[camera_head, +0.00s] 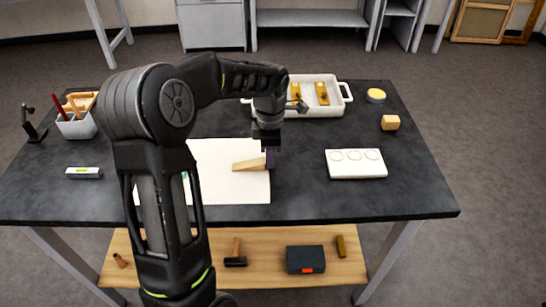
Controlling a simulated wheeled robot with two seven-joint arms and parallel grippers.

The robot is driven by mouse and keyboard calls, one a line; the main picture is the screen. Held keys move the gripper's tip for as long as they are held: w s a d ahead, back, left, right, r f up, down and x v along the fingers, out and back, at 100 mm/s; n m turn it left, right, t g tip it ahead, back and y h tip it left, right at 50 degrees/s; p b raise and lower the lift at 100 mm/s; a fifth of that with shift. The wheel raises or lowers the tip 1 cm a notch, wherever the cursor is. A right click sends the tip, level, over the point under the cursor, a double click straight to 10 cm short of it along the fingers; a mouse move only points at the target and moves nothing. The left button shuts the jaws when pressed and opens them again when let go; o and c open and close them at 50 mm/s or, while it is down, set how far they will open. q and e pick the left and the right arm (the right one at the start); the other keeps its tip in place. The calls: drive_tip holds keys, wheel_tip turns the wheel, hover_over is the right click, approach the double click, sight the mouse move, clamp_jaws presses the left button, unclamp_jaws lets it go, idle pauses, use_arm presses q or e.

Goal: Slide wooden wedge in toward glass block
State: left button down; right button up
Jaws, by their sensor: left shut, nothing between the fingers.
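A light wooden wedge (249,165) lies on the white sheet (235,190) on the dark table, its thick end at the right. My left gripper (270,157) points down at the right end of the wedge, shut and empty. I cannot tell whether it touches the wedge. I cannot make out the glass block for certain; a small green patch (186,175) shows at the edge of my left arm, which hides much of the sheet's left part. My right gripper is out of view.
A white tray (344,100) with yellow pieces stands behind the gripper. A white holder with round recesses (356,172), a wooden cube (390,122) and a yellow disc (376,96) are at the right. A tool bin (76,128) and a level (84,173) are at the left. The front right is clear.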

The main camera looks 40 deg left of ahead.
sight(245, 164)
use_arm(q)
drive_tip(key=s+a, duration=0.4)
drive_tip(key=a, duration=0.1)
drive_tip(key=shift+s+a+b, duration=0.15)
drive_tip(key=shift+a+b, duration=0.2)
drive_tip(key=shift+b, duration=0.05)
